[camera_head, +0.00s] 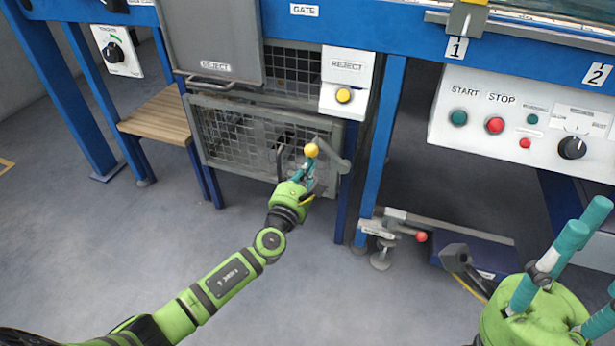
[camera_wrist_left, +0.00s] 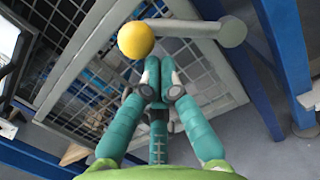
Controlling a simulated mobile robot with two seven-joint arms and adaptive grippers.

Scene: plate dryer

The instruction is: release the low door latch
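The low door (camera_head: 235,135) is a grey-framed mesh panel under the reject hatch, and it looks closed. Its latch is a grey lever (camera_wrist_left: 190,28) with a yellow ball knob (camera_head: 311,150) at the door's right side. The knob also shows in the left wrist view (camera_wrist_left: 136,40). My left gripper (camera_head: 305,171) is at the latch, just below the knob. In the left wrist view its teal fingertips (camera_wrist_left: 160,72) are together, close to the lever and beside the knob; contact is unclear. My right gripper (camera_head: 572,258) has its fingers apart at the lower right, far from the door.
A box with a yellow button (camera_head: 343,95) is above the latch. A blue post (camera_head: 381,150) stands to its right. A wooden bench (camera_head: 158,116) is left of the door. A red-knobbed pedal mechanism (camera_head: 421,237) is low right. The floor before the door is clear.

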